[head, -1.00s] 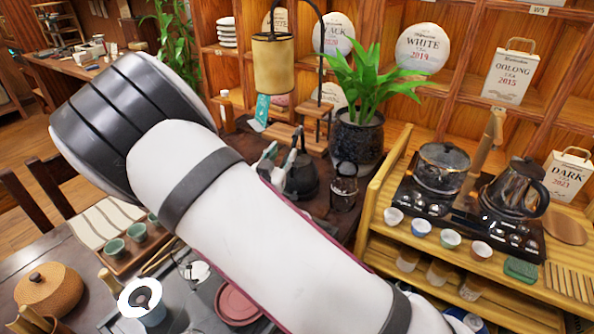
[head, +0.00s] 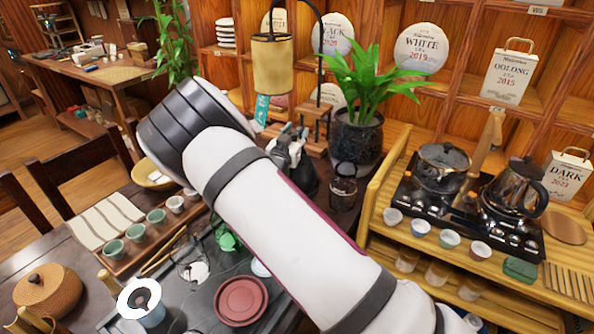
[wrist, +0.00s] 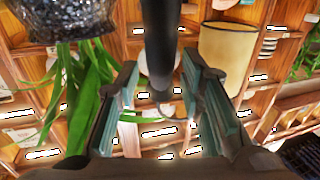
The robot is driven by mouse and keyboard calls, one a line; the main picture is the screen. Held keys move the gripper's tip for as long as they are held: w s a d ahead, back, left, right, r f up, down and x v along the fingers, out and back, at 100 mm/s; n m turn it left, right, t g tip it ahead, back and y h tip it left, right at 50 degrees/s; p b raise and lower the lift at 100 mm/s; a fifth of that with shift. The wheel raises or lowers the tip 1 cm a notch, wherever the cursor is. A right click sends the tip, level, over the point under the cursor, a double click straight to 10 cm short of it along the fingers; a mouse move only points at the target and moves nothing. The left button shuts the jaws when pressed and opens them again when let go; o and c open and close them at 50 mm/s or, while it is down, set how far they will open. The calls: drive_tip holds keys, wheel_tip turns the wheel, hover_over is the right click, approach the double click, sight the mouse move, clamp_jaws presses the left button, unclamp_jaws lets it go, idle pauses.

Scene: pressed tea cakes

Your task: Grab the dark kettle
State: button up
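A dark kettle (head: 304,178) stands on the dark table behind my arm, left of the potted plant; my arm hides part of it. My gripper (head: 287,146) is at the kettle's upper part in the head view. In the wrist view my gripper (wrist: 160,78) is open, its two fingers apart. A dark upright bar (wrist: 161,40), which looks like the kettle's handle, shows between them with gaps on both sides. Another dark, glossy kettle (head: 514,188) stands on the stove at the right, far from my gripper.
A potted plant (head: 357,138) and a small dark wire-handled holder (head: 343,188) stand close to the right. A hanging yellow cylinder (head: 272,72) is above and behind. A wooden shelf stand (head: 372,212) is right of my arm. Cups and a red dish (head: 240,300) lie in front.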

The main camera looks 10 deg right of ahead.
drive_tip(key=shift+w+d, duration=0.3)
drive_tip(key=shift+w, duration=0.2)
clamp_jaws()
drive_tip(key=shift+r, duration=0.15)
drive_tip(key=shift+r, duration=0.15)
